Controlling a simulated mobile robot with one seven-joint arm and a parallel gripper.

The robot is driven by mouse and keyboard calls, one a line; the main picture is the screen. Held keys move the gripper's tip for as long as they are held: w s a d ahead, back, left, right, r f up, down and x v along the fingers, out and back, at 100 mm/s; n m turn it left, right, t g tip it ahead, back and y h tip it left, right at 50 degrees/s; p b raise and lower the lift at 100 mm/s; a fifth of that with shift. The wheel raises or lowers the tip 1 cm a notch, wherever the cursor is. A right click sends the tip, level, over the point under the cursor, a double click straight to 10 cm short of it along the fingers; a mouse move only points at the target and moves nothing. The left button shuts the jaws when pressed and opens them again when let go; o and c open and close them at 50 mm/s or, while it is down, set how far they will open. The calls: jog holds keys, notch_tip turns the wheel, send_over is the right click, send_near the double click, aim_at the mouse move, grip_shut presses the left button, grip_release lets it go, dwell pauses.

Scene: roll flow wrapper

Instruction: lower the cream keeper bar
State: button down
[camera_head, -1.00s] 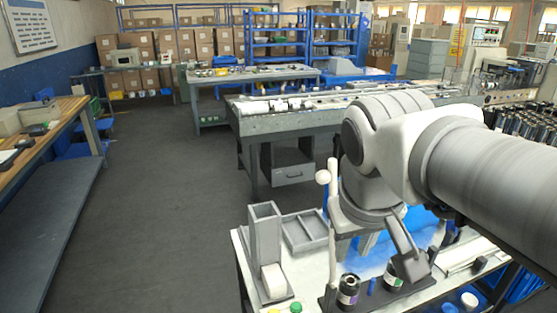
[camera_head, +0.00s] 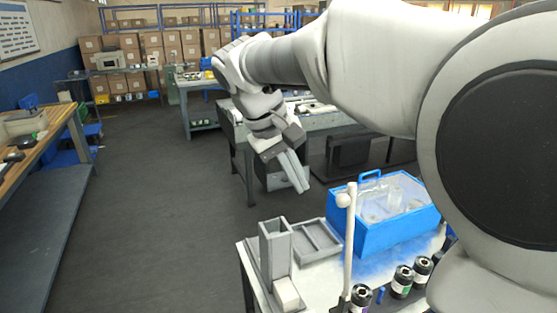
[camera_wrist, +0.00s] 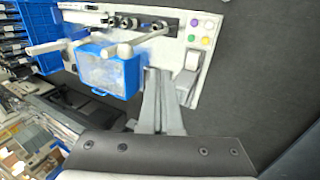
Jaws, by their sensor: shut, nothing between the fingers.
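In the wrist view, a pale bar (camera_wrist: 150,36) with a ball end (camera_wrist: 125,49) reaches over the bench beside a blue box (camera_wrist: 110,72). A second pale bar (camera_wrist: 44,47) is further left there. My gripper (camera_head: 303,188) is up and left of the bar, beyond the bench's far edge, empty and apart from it. Its fingers are together and point down; they also show in the wrist view (camera_wrist: 157,74).
The blue box with a clear lid (camera_head: 385,210) stands right of the bar. A grey tray (camera_head: 318,240) and a tall grey chute (camera_head: 275,245) with a white block (camera_head: 287,292) stand left. Dark rolls (camera_head: 402,282) stand in front. The floor at left is clear.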

jog(key=w+d+f, duration=0.2)
jog(key=d+f, duration=0.4)
jog(key=shift+d+p, duration=0.35)
jog(key=shift+w+d, duration=0.1)
